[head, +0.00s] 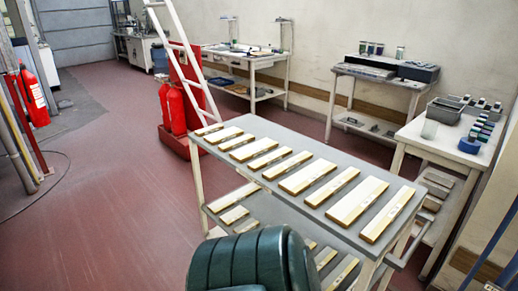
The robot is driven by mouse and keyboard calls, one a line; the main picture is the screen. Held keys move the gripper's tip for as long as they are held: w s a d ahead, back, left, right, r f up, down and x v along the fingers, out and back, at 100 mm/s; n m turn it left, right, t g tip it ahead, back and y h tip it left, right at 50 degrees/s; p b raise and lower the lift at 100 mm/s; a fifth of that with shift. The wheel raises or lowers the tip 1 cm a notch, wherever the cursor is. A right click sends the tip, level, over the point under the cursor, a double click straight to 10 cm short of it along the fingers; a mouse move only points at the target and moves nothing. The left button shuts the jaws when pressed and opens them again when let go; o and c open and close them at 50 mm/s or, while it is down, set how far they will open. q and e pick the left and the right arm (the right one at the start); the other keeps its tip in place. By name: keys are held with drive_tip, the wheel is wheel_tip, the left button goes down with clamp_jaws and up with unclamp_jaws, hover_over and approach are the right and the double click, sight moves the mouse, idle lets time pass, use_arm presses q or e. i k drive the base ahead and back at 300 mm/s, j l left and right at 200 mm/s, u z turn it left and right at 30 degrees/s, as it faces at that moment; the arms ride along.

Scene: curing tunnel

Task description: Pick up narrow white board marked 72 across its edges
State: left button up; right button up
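Several pale, cream-white boards lie flat in a row on the grey top of a long rack table (290,143), some narrow and some wide. Narrow ones include the nearest at the right end (385,218), one in the right half (331,187) and one near the middle (270,159). Small dark marks show on some boards, but they are too small to read, so I cannot tell which is marked 72. The boards lie apart with grey gaps between them. Neither of my grippers is in view.
Red extinguishers (174,108) and a white ladder (183,45) stand behind. Open red floor (110,200) lies left. A side bench (440,140) stands right.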

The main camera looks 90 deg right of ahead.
sight(344, 213)
drive_tip(key=z, duration=3.2)
